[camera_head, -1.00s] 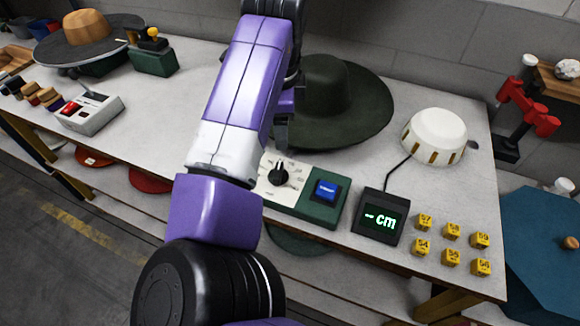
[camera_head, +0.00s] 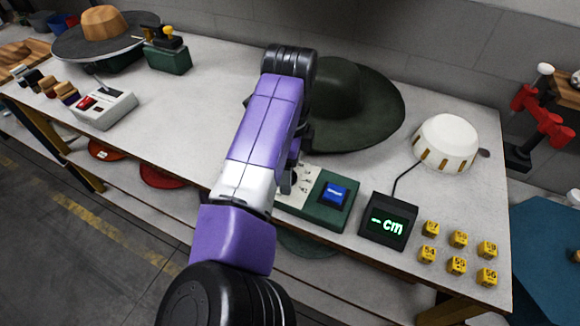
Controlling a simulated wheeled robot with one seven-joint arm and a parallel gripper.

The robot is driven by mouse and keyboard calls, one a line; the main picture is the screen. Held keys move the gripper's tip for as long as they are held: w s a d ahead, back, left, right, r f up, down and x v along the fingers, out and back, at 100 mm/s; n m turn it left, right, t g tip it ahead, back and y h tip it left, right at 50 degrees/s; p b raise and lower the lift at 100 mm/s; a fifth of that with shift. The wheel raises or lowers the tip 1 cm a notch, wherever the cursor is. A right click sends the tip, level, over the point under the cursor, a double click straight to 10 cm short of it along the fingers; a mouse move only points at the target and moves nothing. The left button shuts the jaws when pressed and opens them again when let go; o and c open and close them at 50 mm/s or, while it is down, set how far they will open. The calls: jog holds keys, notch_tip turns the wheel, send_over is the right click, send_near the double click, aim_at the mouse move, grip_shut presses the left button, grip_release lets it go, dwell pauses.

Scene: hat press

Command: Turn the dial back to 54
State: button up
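The green control box (camera_head: 325,215) stands at the front edge of the workbench, with a pale dial plate (camera_head: 298,202) on its left half and a blue button (camera_head: 336,193) on its right. My gripper (camera_head: 288,186) is over the dial plate, and the black dial is hidden behind it and my arm. I cannot tell whether the fingers touch the dial or whether they are open or shut. Which number the dial points to is not visible.
A dark green hat (camera_head: 365,110) lies behind my arm. A white dome-shaped device (camera_head: 446,143) is at the right, with several yellow number blocks (camera_head: 458,239) at the front right. A grey box (camera_head: 104,108) with a red button stands at left. Bare benchtop (camera_head: 180,135) lies between.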

jog(key=shift+c, duration=0.4)
jog(key=c, duration=1.3)
jog(key=n+p, duration=0.1)
jog(key=p, duration=0.1)
jog(key=n+p, duration=0.2)
jog(key=shift+w+d+r+n, duration=0.1)
jog(key=shift+r+n, duration=0.1)
jog(key=shift+n, duration=0.1)
jog(key=n+p, duration=0.4)
jog(key=n, duration=0.1)
jog(key=shift+w+n+p, duration=0.15)
jog(key=shift+n+p, duration=0.15)
jog(key=shift+p, duration=0.1)
jog(key=n+p, duration=0.3)
jog(key=n, duration=0.1)
jog(key=shift+w, duration=0.1)
jog(key=shift+a+f+n+p, duration=0.1)
jog(key=shift+a+n+p, duration=0.1)
jog(key=shift+n+p, duration=0.8)
jog(key=shift+a+f+n+p, duration=0.1)
jog(key=shift+a+n+p, duration=0.2)
jog(key=shift+n, duration=1.3)
jog(key=shift+w+d, duration=0.1)
